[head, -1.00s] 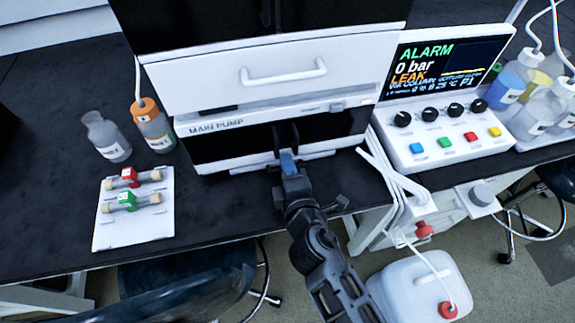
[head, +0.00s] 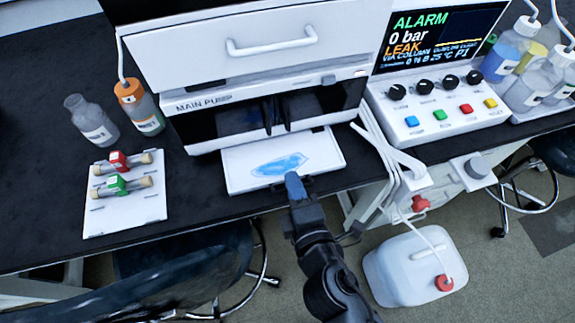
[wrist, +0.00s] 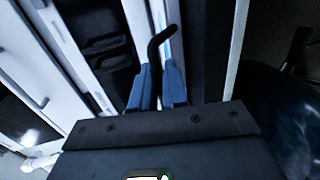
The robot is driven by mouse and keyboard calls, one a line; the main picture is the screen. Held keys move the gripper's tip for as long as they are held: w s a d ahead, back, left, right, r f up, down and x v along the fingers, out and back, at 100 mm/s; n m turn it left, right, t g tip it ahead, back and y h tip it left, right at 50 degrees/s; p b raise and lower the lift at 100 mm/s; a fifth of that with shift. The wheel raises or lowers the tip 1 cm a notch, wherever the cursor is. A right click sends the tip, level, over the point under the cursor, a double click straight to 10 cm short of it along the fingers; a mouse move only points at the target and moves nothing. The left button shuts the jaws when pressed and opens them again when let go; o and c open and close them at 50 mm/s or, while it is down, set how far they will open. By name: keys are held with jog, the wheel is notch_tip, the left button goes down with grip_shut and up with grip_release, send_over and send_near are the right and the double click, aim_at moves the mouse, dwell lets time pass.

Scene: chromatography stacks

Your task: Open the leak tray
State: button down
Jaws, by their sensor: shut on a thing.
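The white leak tray (head: 325,152) extends out from the bottom of the main pump (head: 250,112), over the bench's front edge. A blue puddle (head: 280,165) lies on it. My gripper (head: 294,186) is at the middle of the tray's front edge. In the wrist view, its blue fingers (wrist: 158,88) are closed around a dark curved handle (wrist: 160,42). In the head view, the gripper hides most of the handle.
A white rack (head: 100,225) with red and green clamped columns and two bottles stand to the left. The alarm console (head: 440,85) is at the right. Tubing and a bracket (head: 415,185) stand just right of the tray. A white canister (head: 395,285) is on the floor.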

jog(key=shift+s+d, duration=0.15)
jog(key=shift+s, duration=0.45)
jog(key=c, duration=1.3)
grip_release()
jog(key=shift+c, duration=0.2)
jog(key=b+v, duration=0.1)
jog(key=v, duration=0.6)
jog(key=shift+s, duration=0.35)
jog(key=shift+d, duration=0.15)
